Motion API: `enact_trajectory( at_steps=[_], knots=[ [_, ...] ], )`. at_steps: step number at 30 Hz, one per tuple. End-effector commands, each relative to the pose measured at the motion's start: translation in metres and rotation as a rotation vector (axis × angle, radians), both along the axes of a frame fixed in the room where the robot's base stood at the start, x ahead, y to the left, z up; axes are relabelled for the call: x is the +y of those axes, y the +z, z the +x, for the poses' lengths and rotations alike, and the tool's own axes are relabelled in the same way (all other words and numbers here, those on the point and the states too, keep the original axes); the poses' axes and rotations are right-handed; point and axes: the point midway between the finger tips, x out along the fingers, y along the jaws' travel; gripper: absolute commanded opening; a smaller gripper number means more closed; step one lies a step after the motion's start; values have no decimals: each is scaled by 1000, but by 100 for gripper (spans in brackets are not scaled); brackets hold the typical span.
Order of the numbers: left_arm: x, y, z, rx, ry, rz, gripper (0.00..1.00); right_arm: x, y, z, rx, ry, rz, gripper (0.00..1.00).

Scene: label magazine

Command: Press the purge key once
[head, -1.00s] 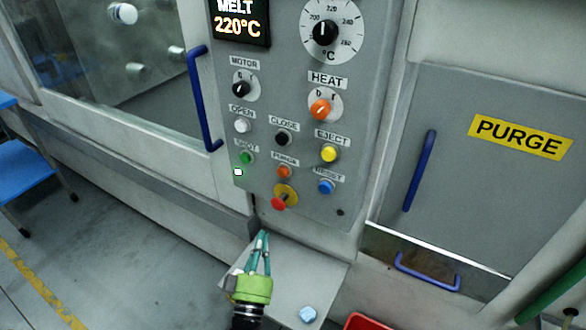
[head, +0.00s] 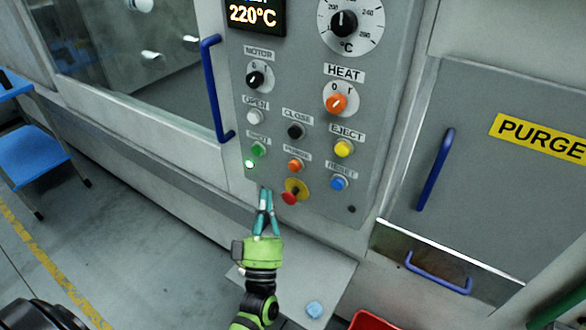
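The purge key (head: 295,166) is a small orange button under its label on the grey control panel (head: 376,115). It sits between the green key (head: 258,149) and the blue reset key (head: 339,183). A red knob on a yellow base (head: 290,197) is just below it. My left gripper (head: 267,190) has teal fingers with their tips close together and nothing between them. It is below and left of the purge key, near the red knob in the picture, and apart from the key. My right gripper is not in view.
A grey ledge (head: 335,275) with a pale blue piece (head: 314,309) juts out below the panel. A blue door handle (head: 217,90) stands left of the panel. The purge door (head: 480,190) is on the right, and a red bin (head: 370,321) is at the bottom edge.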

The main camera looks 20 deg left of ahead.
Motion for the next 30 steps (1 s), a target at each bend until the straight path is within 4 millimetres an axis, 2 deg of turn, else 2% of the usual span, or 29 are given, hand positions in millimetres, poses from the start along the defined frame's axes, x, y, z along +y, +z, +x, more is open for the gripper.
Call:
enact_trajectory(
  at_steps=[9, 15, 30],
  knots=[
    [-6, -2, 45, -2, 0, -2, 0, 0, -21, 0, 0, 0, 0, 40],
    [-9, -2, 64, -1, 0, -1, 0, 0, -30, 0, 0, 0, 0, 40],
    [-10, 0, 71, 0, 0, 0, 0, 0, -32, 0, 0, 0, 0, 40]
  ],
)
